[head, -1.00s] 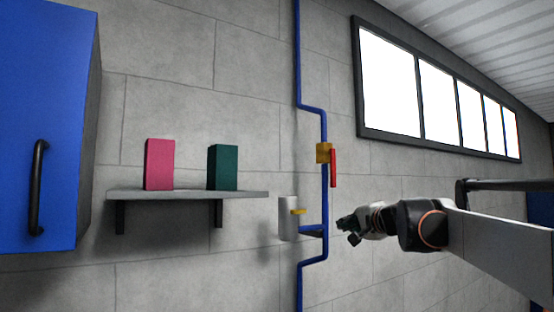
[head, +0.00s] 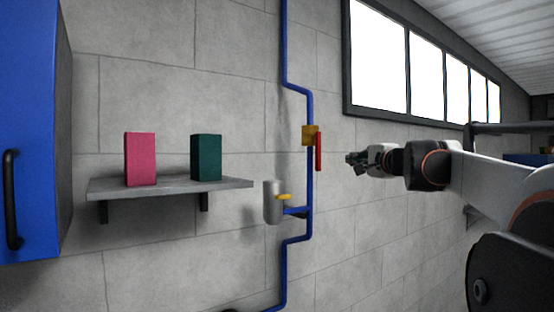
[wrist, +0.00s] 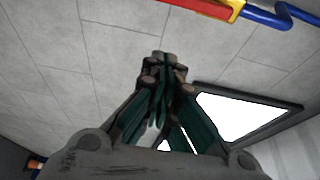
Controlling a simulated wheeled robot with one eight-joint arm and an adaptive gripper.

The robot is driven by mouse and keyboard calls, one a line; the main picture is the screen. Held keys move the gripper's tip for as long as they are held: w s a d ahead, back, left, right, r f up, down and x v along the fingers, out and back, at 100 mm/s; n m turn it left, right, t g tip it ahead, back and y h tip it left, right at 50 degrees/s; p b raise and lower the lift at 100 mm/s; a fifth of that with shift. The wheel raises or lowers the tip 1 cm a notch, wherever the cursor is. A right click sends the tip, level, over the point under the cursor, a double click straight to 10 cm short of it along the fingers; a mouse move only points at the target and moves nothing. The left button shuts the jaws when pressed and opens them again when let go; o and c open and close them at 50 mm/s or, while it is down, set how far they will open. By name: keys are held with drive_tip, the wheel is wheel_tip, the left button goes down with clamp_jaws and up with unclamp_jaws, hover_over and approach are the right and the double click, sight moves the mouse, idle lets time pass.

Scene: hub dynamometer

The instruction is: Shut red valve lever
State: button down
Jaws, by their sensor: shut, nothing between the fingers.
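The red valve lever (head: 319,152) hangs straight down, in line with the blue pipe, beside a yellow valve body (head: 310,135). My gripper (head: 349,158) is to the right of the lever in the head view, at about the height of its lower half, apart from it and empty. In the wrist view my gripper (wrist: 164,60) has its fingers together, pointing up in the picture. The red lever (wrist: 195,7) shows at the top edge of that view, with the yellow valve body (wrist: 228,12) at its right end.
A blue pipe (head: 284,45) runs down the wall. A shelf (head: 225,184) with a pink box (head: 140,158) and a green box (head: 206,157) is left, beside a blue cabinet (head: 30,120).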

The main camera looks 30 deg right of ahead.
sight(317, 151)
drive_tip(key=p+x, duration=0.2)
drive_tip(key=x, duration=0.8)
drive_tip(key=a, duration=0.4)
drive_tip(key=shift+s, duration=0.25)
drive_tip(key=shift+s+a, duration=0.1)
